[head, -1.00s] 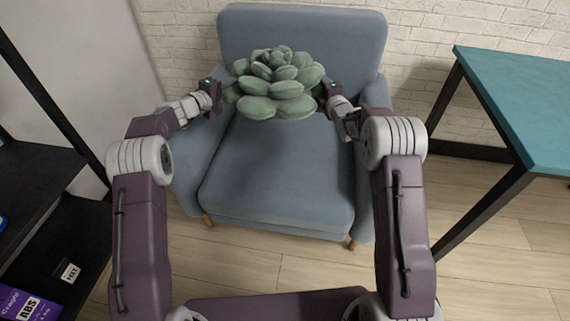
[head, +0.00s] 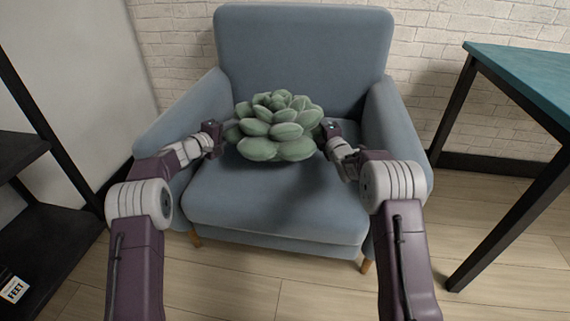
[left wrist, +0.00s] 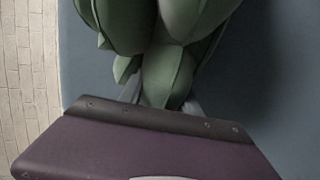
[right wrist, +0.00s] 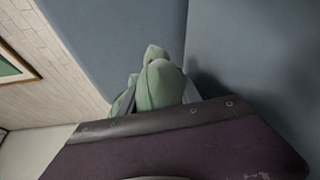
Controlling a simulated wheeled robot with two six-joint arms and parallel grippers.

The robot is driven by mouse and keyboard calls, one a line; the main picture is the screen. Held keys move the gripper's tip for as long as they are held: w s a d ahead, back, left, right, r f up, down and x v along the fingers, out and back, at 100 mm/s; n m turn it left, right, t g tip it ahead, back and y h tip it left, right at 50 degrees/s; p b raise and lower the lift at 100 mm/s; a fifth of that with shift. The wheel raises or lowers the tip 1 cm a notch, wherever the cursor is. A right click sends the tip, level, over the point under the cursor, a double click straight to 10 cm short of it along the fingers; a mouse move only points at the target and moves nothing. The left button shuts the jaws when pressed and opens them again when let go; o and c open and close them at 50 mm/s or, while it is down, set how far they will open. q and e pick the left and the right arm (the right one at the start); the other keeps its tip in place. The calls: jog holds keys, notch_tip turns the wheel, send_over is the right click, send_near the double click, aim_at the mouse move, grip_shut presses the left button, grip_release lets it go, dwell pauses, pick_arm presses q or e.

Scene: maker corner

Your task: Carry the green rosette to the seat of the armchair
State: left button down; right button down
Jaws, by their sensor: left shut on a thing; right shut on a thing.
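The green rosette (head: 275,125), a plump cushion of several leaf-like petals, is held between my two grippers over the seat of the blue-grey armchair (head: 275,205). In the head view I cannot tell whether its underside touches the seat. My left gripper (head: 222,132) is shut on its left side, and my right gripper (head: 326,132) is shut on its right side. Green petals of the rosette show at the jaws in the left wrist view (left wrist: 165,75) and in the right wrist view (right wrist: 160,85). The fingertips are mostly hidden by petals.
The armchair's left armrest (head: 185,122) and right armrest (head: 395,125) flank my arms. A teal-topped table (head: 530,75) stands at the right. A black shelf (head: 50,235) stands at the left. Wooden floor (head: 250,285) is clear in front of the chair.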

pick_arm(q)
jog(key=shift+r, duration=0.2)
pick_arm(e)
jog(key=shift+r, duration=0.3)
pick_arm(q)
jog(key=shift+f, duration=0.1)
pick_arm(e)
jog(key=shift+f, duration=0.1)
